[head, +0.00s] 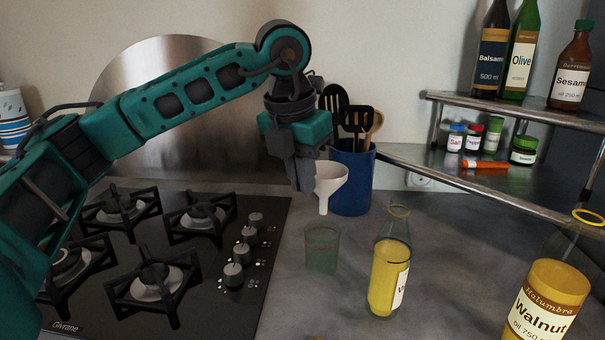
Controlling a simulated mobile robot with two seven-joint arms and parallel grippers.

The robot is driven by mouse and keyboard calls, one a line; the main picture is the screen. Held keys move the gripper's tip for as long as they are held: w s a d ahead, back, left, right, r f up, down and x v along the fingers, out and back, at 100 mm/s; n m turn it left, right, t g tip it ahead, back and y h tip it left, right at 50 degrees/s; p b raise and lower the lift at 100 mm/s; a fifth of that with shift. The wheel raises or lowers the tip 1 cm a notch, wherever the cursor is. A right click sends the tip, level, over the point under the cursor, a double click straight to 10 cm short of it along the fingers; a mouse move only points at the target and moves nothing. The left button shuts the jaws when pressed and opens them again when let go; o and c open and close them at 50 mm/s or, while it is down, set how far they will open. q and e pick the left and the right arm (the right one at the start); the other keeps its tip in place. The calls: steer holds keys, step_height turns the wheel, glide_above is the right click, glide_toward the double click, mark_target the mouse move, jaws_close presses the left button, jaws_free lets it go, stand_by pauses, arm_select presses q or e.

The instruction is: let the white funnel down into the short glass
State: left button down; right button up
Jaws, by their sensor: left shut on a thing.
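The white funnel (329,182) is held upright by my left gripper (304,180), which is shut on its left rim side. The funnel's spout points down. The short glass (322,250) is a greenish, see-through tumbler that stands on the counter, right of the stove. The spout tip shows a little above the glass's rim in the picture, with a gap between them. How well they line up in depth I cannot tell. My right gripper is not in view.
A bottle of yellow oil (384,278) stands right of the glass, and a Walnut oil bottle (545,300) farther right. A blue utensil crock (352,180) stands behind the funnel. The gas stove (190,270) lies left. A metal shelf (450,172) holds jars and bottles.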

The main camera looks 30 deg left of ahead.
arm_select(q)
steer(key=b, duration=0.6)
glide_toward(322, 249)
steer(key=shift+s+a+f, duration=0.8)
steer(key=shift+a+f, duration=0.15)
steer(key=shift+f+b, duration=0.4)
steer(key=shift+f, duration=0.25)
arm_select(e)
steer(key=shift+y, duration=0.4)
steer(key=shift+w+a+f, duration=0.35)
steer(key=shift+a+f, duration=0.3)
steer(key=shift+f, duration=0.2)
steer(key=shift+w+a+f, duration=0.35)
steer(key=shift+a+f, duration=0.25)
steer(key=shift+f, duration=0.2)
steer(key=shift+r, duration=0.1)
arm_select(q)
steer(key=c, duration=1.4)
jaws_free()
steer(key=shift+c, duration=0.2)
steer(key=shift+o, duration=1.3)
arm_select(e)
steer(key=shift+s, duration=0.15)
